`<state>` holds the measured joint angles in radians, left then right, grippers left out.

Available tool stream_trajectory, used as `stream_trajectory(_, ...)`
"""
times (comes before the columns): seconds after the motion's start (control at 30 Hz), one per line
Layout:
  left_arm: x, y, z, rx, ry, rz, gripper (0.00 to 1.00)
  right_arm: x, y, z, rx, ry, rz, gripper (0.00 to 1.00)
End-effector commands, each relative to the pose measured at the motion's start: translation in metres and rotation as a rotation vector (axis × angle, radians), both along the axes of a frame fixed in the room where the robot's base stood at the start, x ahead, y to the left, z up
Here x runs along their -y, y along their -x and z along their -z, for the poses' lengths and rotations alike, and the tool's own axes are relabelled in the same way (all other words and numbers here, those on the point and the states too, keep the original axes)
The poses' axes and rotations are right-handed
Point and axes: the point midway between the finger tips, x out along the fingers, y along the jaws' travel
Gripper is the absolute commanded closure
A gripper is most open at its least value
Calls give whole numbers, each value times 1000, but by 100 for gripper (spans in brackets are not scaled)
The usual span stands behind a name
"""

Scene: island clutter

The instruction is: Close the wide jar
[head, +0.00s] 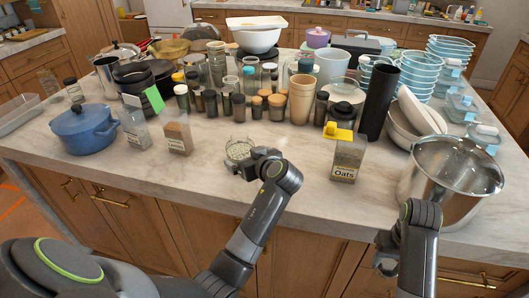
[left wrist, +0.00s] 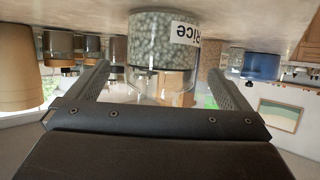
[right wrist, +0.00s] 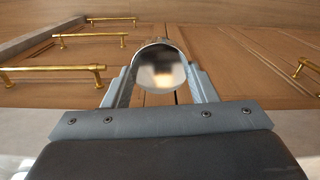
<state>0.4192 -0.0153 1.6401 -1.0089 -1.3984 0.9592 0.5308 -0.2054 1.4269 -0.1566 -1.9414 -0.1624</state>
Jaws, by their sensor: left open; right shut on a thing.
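The wide jar (head: 238,149) is a clear glass jar near the counter's front edge. In the left wrist view the jar (left wrist: 164,45) shows pale grains and a "Rice" label, upside down in that picture; I see no lid on its mouth. My left gripper (head: 243,166) is open, with one finger (left wrist: 95,80) on each side of the jar. My right gripper (head: 383,262) is in front of the counter, below its top. It is shut on a round, shiny metal piece, which looks like a lid (right wrist: 160,68). In the head view this piece is mostly hidden.
An oats jar with a yellow lid (head: 346,158) and a big steel pot (head: 452,172) stand to the right. A blue pot (head: 84,130) and two labelled jars (head: 177,137) stand left. Several small jars crowd behind. The counter's front strip (head: 290,185) is mostly clear.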

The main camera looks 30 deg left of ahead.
Motion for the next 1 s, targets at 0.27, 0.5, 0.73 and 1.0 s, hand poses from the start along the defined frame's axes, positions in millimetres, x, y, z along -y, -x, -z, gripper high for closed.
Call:
stream_trajectory(0.27,-17,-9,1,-3,-4,-1,0,0,0,-14,0,0,0,72)
stream_trajectory(0.5,-39,-22,14,-2,-2,-1,0,0,0,-23,0,0,0,72)
stream_trajectory(0.73,-42,-25,17,0,0,0,0,0,0,-23,0,0,0,72)
stream_trajectory(1.0,-42,-25,17,0,0,0,8,0,0,-23,0,0,0,72)
